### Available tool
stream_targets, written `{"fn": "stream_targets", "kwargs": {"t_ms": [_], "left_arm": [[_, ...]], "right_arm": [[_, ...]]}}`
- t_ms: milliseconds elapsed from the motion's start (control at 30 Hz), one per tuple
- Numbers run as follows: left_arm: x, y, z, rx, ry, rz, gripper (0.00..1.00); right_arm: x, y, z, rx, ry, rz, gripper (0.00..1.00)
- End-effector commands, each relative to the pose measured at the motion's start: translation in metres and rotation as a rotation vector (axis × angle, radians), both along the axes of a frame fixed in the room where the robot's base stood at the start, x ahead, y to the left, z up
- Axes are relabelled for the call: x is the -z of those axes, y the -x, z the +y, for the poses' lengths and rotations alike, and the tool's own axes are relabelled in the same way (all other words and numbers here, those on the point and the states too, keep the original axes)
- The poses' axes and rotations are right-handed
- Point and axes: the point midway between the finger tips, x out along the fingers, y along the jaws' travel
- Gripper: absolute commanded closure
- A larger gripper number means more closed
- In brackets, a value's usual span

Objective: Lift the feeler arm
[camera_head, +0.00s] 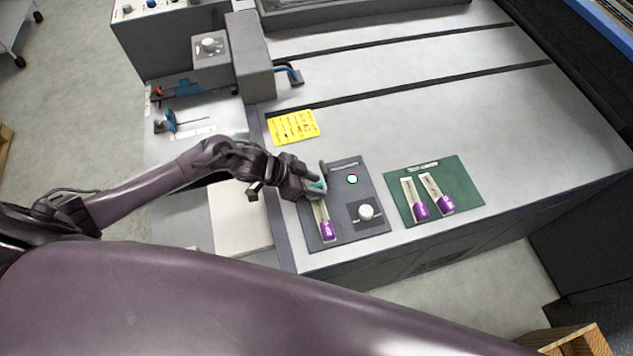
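My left gripper (320,184) is over the left part of a dark grey panel (345,205) on the machine top. A small teal piece (318,186) shows between its fingers; I cannot tell whether they grip it or whether it is the feeler arm. A pale ink unit with a purple end (326,230) lies on the panel just below the gripper, its upper part hidden by the fingers. A white round knob (366,212) and a small white-green button (352,179) are to the right of the gripper. My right gripper is out of view.
A green mat (456,208) to the right holds two purple-ended ink units (418,200). A yellow label (294,127) lies behind the panel. A grey block (250,60) with a blue lever (290,75) stands farther back. The machine top at right is clear.

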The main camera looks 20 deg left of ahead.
Motion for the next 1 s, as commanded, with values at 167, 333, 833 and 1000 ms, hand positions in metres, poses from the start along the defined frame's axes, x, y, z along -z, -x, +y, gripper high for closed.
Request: {"fn": "stream_targets", "kwargs": {"t_ms": [167, 333, 833, 1000], "left_arm": [[0.009, -0.004, -0.009, 0.002, 0.001, 0.000, 0.65], [0.010, -0.004, -0.010, 0.003, -0.001, 0.000, 0.65], [0.010, -0.004, -0.009, 0.003, -0.001, 0.000, 1.00], [0.010, -0.005, -0.009, 0.002, 0.000, 0.001, 1.00]], "right_arm": [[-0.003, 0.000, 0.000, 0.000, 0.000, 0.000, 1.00], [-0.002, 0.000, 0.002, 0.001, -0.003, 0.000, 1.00], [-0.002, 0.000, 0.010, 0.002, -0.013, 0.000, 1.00], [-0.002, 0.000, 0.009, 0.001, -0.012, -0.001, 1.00]]}}
